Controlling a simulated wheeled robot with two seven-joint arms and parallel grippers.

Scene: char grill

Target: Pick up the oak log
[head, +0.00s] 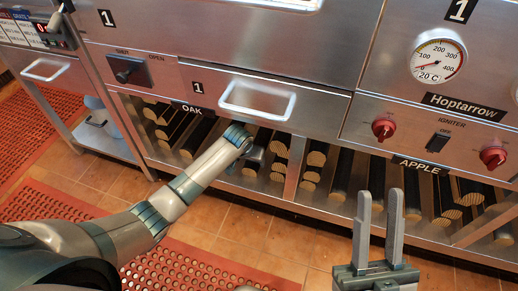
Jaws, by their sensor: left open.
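Several oak logs sit on the low shelf under the OAK label (191,109), dark-barked with pale cut ends facing out. One oak log (280,149) shows its end just right of my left gripper. Other oak logs (162,134) lie at the left of the bay. My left gripper (257,156) is at the front of this bay, below the drawer handle, among the log ends. Its fingers are small and partly hidden by the wrist; it is open, and I see no log held. My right gripper (380,215) is open and empty, fingers pointing up, at the lower right.
A drawer handle (257,100) juts out above my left gripper. A metal post (293,166) divides the shelf. More logs (445,196) lie under the APPLE label (422,167). Red knobs (384,129) and a gauge (438,61) are at the right. Red mats (205,262) cover part of the tiled floor.

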